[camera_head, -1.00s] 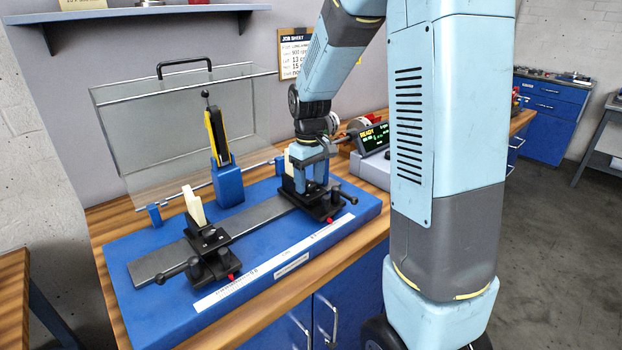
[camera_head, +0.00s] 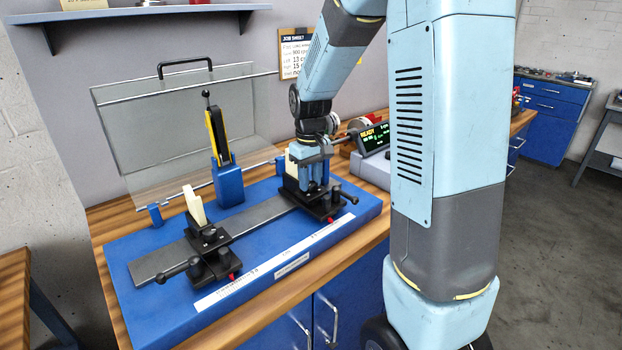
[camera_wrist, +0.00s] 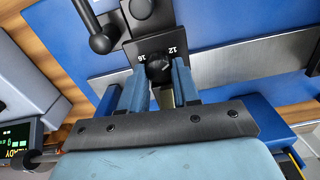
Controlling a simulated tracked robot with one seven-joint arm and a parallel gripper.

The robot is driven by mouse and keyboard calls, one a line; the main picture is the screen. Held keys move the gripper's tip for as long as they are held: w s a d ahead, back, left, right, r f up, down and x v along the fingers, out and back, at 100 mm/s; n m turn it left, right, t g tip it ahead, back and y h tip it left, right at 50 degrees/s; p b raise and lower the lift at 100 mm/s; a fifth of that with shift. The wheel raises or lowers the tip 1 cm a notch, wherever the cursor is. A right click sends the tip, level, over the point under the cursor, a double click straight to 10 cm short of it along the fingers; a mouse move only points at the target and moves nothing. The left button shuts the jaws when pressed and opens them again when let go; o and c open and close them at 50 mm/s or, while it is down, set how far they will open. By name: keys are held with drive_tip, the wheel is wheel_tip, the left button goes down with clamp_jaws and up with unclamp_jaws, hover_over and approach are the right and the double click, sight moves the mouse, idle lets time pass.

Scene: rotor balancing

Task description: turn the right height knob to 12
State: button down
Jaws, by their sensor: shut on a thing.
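The right support stand (camera_head: 322,208) sits on the right part of the steel rail. My gripper (camera_head: 310,186) points down over it. In the wrist view my gripper (camera_wrist: 158,78) has its two blue fingers on either side of the black height knob (camera_wrist: 158,67), shut on it. The plate beside the knob shows a white 16 on the left and a white 12 on the right. I cannot tell which mark the knob points to. In the head view the knob is hidden by my fingers.
The left stand (camera_head: 208,250) with a cream upright stands on the blue base (camera_head: 150,310). A blue post with a yellow and black part (camera_head: 228,180) and a clear guard (camera_head: 180,115) are behind. A READY display (camera_head: 374,138) is right of my gripper.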

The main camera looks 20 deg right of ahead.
sight(310, 182)
drive_tip(key=c, duration=1.9)
unclamp_jaws()
drive_tip(key=o, duration=1.1)
wheel_tip(310, 182, up, 14)
drive_tip(key=shift+f, duration=0.15)
drive_tip(key=s+r+m+t, duration=0.1)
drive_tip(key=s+t, duration=0.1)
drive_tip(key=s, duration=1)
drive_tip(key=s+r+m+t, duration=0.1)
drive_tip(key=s+m+t, duration=0.1)
drive_tip(key=s, duration=1)
drive_tip(key=shift+d+r+m+t, duration=0.3)
drive_tip(key=shift+d+r+t, duration=0.1)
drive_tip(key=shift+t, duration=0.4)
